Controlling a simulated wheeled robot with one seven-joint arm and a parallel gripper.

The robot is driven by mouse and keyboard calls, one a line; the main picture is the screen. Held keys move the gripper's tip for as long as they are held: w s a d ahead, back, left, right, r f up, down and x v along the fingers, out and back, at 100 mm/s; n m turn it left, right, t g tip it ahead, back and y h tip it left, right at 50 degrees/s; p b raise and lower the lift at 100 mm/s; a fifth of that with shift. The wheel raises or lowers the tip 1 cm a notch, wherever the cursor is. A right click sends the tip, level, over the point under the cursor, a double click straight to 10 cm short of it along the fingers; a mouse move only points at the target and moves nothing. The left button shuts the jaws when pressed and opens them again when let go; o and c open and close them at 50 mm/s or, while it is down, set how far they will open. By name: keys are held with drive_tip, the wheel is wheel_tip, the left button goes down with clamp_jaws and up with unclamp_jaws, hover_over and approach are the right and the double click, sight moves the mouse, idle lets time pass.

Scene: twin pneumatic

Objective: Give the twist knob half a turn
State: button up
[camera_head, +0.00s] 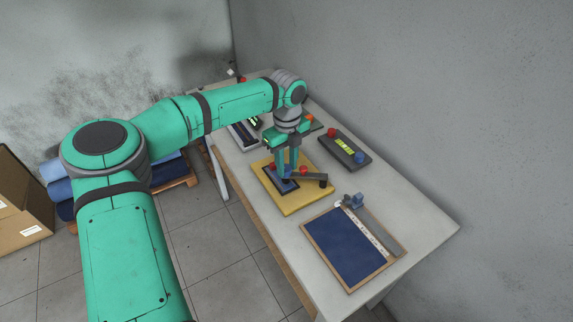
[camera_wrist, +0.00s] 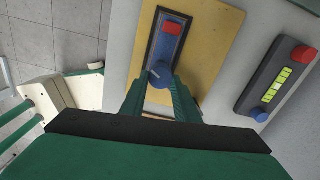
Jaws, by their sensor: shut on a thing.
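The twist knob (camera_wrist: 159,76) is round and blue with a pale pointer mark. In the wrist view it sits at the near end of a dark-framed blue panel (camera_wrist: 166,50). A red button (camera_wrist: 172,28) is at the panel's other end. My gripper (camera_wrist: 160,84) has one green finger on each side of the knob and is shut on it. In the head view my gripper (camera_head: 287,176) points down at the panel, and its fingers mostly hide the knob there. The panel lies on a yellow board (camera_head: 296,208).
A wood-framed blue panel (camera_head: 345,247) lies at the table's near end. Cartons (camera_head: 22,206) stand on the floor.

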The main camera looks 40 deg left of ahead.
sight(287, 168)
drive_tip(key=n, duration=0.5)
drive_tip(key=shift+w+n, duration=0.15)
drive_tip(key=shift+n, duration=0.15)
drive_tip(key=shift+a, duration=0.1)
idle(0.3)
drive_tip(key=o, duration=1)
drive_tip(key=shift+o, duration=0.2)
drive_tip(key=shift+r, duration=0.5)
wheel_tip(287, 168, up, 10)
drive_tip(key=shift+f, duration=0.1)
